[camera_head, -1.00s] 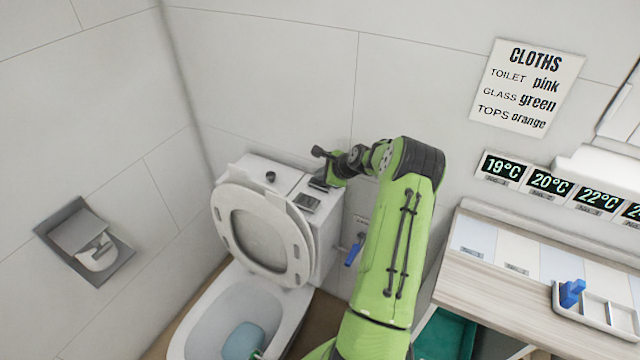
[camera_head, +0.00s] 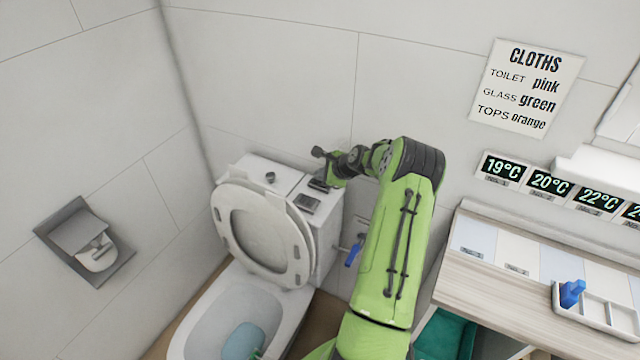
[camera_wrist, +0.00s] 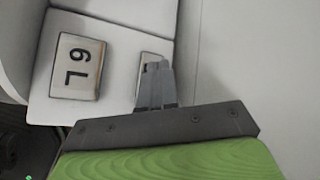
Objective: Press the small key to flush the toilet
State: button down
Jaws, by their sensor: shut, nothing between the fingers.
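The toilet cistern (camera_head: 240,168) stands against the back wall with metal keys on its top. In the wrist view the large key (camera_wrist: 78,66) reads "6 L". The small key (camera_wrist: 145,70) lies to its right, partly hidden by my fingers. My gripper (camera_wrist: 158,68) is shut and empty, its fingertips over the small key. I cannot tell whether they touch it. In the head view the large key (camera_head: 307,203) is in plain sight, and my gripper (camera_head: 321,183) is at the cistern's right rear.
The raised toilet seat (camera_head: 301,245) leans in front of the cistern. A blue-handled valve (camera_head: 354,252) is on the wall beside my arm. A wooden counter (camera_head: 480,290) with a white divided tray (camera_head: 590,327) stands at right. A paper holder (camera_head: 85,245) is on the left wall.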

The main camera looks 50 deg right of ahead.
dwell(0.5)
jog(key=shift+f, duration=0.45)
jog(key=shift+f+b, duration=0.7)
jog(key=shift+f, duration=0.25)
dwell(0.7)
jog(key=shift+r, duration=0.1)
jog(key=shift+r+p, duration=1.05)
jog(key=shift+r, duration=0.2)
notch_tip(320, 180, up, 5)
jog(key=p, duration=0.4)
jog(key=shift+r, duration=0.15)
